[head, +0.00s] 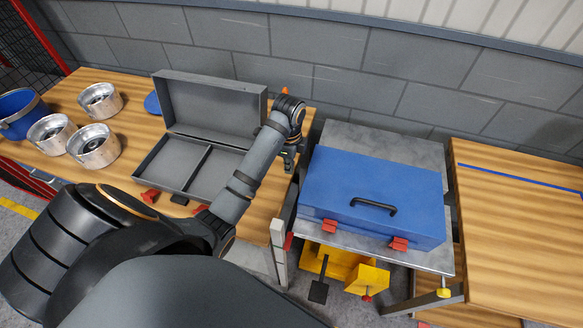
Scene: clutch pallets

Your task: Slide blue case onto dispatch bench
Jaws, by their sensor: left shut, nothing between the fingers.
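The blue case (345,187) lies closed on a grey metal platform (385,145), with its black handle (374,206) and two red latches on the front side. A wooden bench (520,235) with a blue line stands right of the platform; it appears to be the dispatch bench. My left gripper (290,160) is shut and empty, pointing down just left of the case near its back left corner. Whether it touches the case I cannot tell. My left arm hides part of the left bench. My right gripper is not in view.
An open grey case (170,160) with two compartments sits on the left wooden bench (130,85). Several metal cylinders (95,146) and a blue bucket (18,112) stand farther left. Yellow parts (345,263) are under the platform. The right bench top is clear.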

